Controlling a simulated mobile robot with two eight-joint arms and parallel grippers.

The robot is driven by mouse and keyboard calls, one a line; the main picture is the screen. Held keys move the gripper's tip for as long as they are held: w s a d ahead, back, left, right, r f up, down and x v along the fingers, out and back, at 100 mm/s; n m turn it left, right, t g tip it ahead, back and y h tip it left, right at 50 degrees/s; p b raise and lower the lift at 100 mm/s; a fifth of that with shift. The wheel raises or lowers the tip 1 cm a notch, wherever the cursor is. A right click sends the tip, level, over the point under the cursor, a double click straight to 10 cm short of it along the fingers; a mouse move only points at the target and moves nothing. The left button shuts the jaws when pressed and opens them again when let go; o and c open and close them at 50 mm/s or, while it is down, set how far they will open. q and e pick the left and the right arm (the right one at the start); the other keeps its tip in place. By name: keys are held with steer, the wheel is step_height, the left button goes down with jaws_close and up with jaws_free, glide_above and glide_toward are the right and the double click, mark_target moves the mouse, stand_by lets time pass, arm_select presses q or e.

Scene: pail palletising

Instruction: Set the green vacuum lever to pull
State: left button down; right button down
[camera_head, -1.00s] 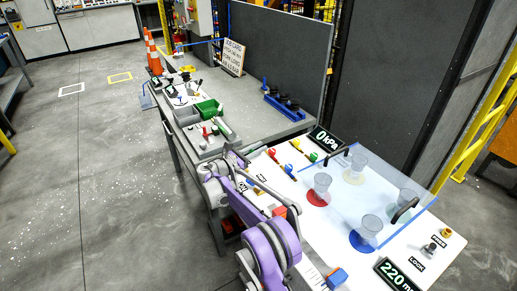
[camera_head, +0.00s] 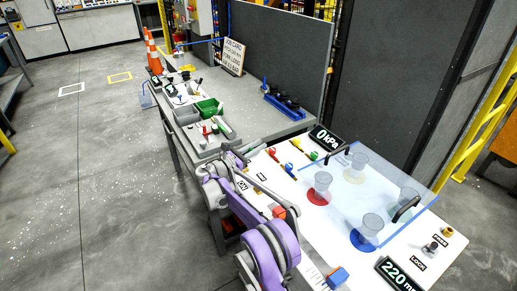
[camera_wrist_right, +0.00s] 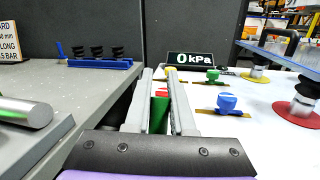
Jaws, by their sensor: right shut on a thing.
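In the head view the right gripper (camera_head: 252,150) is at the left edge of the white panel, and the lever is hidden by my arm. A bit of red shows between the fingers, beyond the green. The lever's exact position against its printed labels cannot be read. A display (camera_head: 326,139) reads 0 kPa; it also shows in the wrist view (camera_wrist_right: 191,59). My left gripper is not in view.
Small red (camera_head: 271,152), blue (camera_head: 288,168), yellow (camera_head: 296,143) and green (camera_head: 313,156) valves stand just right of the gripper. Clear cups stand under a transparent sheet (camera_head: 385,190) with black handles. A grey bench (camera_head: 255,115) with a green bin (camera_head: 208,107) lies beyond.

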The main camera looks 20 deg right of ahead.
steer(key=a+h+b, duration=0.1)
steer(key=a+r+t+h+b, duration=0.1)
steer(key=h+b, duration=0.1)
steer(key=shift+s+a+r+n+t, duration=0.15)
steer(key=shift+a+n+t, duration=0.15)
steer(key=shift+n, duration=0.1)
steer(key=shift+s+a+r+n+t+h+b, duration=0.1)
steer(key=shift+a+r+n+t+h+b, duration=0.2)
steer(key=shift+a+h+b, duration=0.35)
steer(key=shift+s+a+r+n+t+h+b, duration=0.1)
steer(key=shift+a+r+t+h+b, duration=0.25)
steer(key=shift+t+h+b, duration=0.3)
steer(key=shift+a, duration=0.1)
steer(key=c, duration=0.8)
jaws_free()
steer(key=shift+o, duration=0.2)
steer(key=shift+f, duration=0.1)
steer(key=b+v, duration=0.1)
steer(key=v, duration=0.9)
steer(key=shift+a, duration=0.4)
steer(key=shift+f, duration=0.1)
